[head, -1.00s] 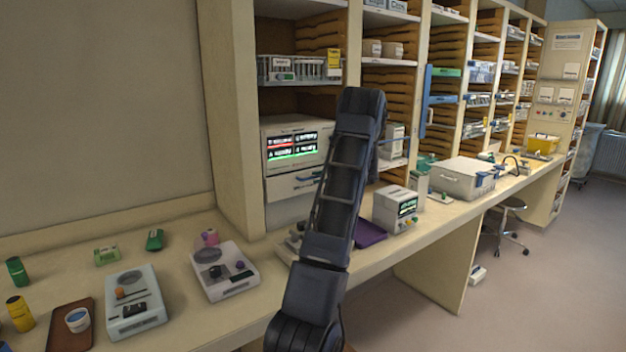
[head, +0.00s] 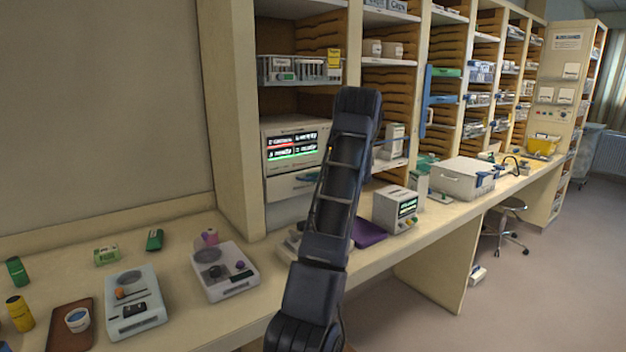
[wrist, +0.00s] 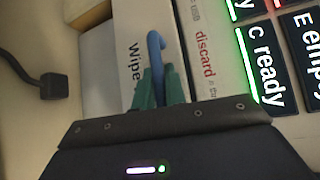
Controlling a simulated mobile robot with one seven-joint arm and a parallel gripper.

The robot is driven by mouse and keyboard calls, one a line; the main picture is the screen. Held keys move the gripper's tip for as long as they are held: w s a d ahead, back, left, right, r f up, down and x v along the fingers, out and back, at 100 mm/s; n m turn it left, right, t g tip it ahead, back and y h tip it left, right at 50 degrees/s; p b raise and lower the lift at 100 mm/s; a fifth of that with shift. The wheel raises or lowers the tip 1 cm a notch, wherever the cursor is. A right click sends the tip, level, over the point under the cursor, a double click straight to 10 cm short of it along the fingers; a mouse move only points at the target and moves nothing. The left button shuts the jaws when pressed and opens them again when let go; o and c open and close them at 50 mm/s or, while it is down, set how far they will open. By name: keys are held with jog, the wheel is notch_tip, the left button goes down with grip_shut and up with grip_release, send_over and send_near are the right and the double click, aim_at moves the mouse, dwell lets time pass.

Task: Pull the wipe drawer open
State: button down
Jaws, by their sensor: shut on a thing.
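The wipe drawer (wrist: 128,50) shows in the wrist view as a pale front marked "Wipe" with a blue bar handle (wrist: 155,50). My gripper (wrist: 160,85), with teal fingers, is shut on this handle. A dark line separates the drawer front from the panel above marked "discard". I cannot tell how far the drawer stands out. In the head view the drawer front (head: 287,187) is below the lit screen, partly hidden by my arm.
The lit status screen (head: 292,147) is just above the drawer. A dark plug-like part with a cable (wrist: 53,86) shows beside the unit. White devices (head: 224,271) stand on the counter to the left, a small monitor (head: 396,208) to the right.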

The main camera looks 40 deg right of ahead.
jog(key=s, duration=3.4)
jog(key=shift+s, duration=0.35)
jog(key=c, duration=1.7)
grip_release()
jog(key=v, duration=1)
jog(key=shift+s+d, duration=0.25)
jog(key=shift+s, duration=0.05)
